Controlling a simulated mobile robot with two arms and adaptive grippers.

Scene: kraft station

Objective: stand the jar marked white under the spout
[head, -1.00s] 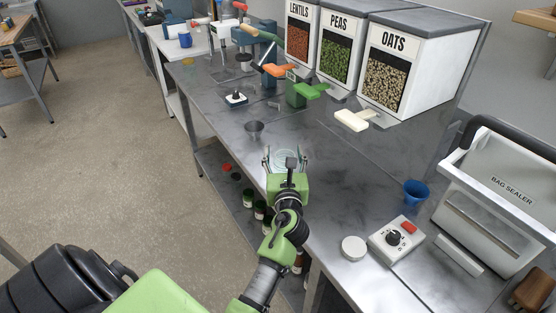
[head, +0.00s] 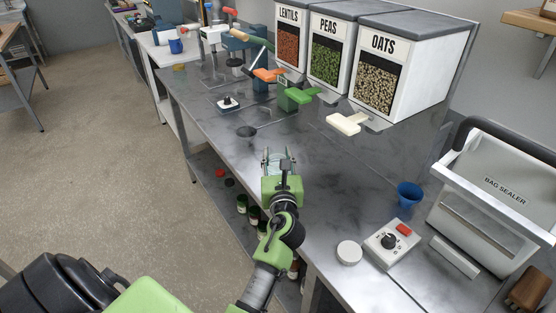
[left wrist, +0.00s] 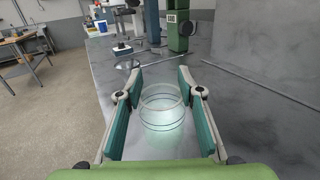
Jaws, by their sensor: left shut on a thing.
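A clear glass jar (left wrist: 162,118) stands between the fingers of my left gripper (head: 280,158). In the left wrist view the pads lie along both sides of the jar, and the gripper is shut on it. Thin dark rings circle the jar; I cannot make out a white mark. The jar is low over the steel bench, and I cannot tell whether it touches it. My right gripper is not in view.
A blue cup (head: 409,194), a white lid (head: 349,253), a dial box (head: 391,243) and the bag sealer (head: 500,200) are at the right.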

